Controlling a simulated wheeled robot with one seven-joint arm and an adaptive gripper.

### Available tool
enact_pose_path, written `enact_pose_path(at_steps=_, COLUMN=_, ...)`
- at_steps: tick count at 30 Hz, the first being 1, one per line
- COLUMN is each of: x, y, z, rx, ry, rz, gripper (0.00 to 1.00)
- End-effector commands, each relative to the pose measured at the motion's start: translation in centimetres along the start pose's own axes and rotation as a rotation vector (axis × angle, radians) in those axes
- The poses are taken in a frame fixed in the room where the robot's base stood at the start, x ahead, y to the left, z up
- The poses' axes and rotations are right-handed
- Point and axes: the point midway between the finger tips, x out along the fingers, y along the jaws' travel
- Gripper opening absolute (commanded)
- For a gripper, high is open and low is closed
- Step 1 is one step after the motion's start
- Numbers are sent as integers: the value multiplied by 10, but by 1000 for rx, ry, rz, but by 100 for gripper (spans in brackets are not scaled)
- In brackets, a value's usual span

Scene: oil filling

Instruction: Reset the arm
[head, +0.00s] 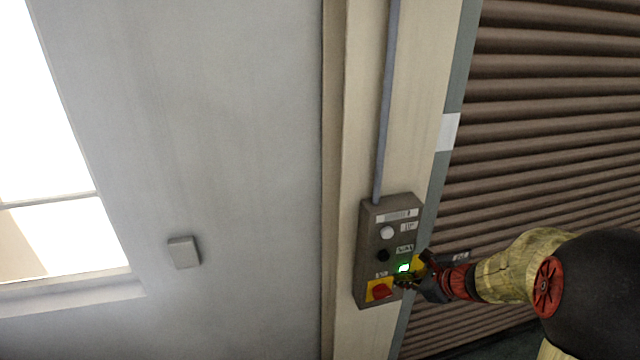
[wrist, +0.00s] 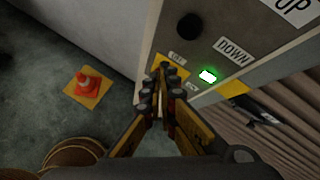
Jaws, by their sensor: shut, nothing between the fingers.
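My gripper (head: 408,278) is at the lower part of a grey control box (head: 365,245) on the door post. Its fingers are shut and hold nothing. In the wrist view my gripper (wrist: 164,82) has its fingertips together in front of the box's lower end. I cannot tell whether they touch it. A green light (head: 404,268) glows beside the fingers, and it also shows in the wrist view (wrist: 207,76) near the DOWN label (wrist: 235,51). A red knob (head: 381,291) on a yellow plate sits at the box's bottom; my fingers hide it in the wrist view.
A ribbed brown shutter (head: 560,110) stands right of the post, behind my arm. A conduit (head: 385,110) runs up from the box. A small grey wall box (head: 184,252) and a bright window are at left. An orange cone (wrist: 88,83) stands on the floor.

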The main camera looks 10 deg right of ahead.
Motion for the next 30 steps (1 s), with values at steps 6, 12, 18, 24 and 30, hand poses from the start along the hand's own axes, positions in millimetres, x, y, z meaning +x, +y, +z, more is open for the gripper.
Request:
enact_pose_path(at_steps=6, x=0, y=22, z=-7, rx=-190, ry=10, rz=68, gripper=0)
enact_pose_path(at_steps=12, x=-26, y=90, z=-25, rx=-659, ry=46, rz=276, gripper=0)
enact_pose_path(at_steps=18, x=-60, y=172, z=-42, rx=-1306, ry=68, rz=500, gripper=0)
enact_pose_path(at_steps=24, x=-92, y=225, z=-70, rx=-1905, ry=140, rz=652, gripper=0)
enact_pose_path(at_steps=30, x=-105, y=254, z=-82, rx=-2283, ry=235, rz=631, gripper=0)
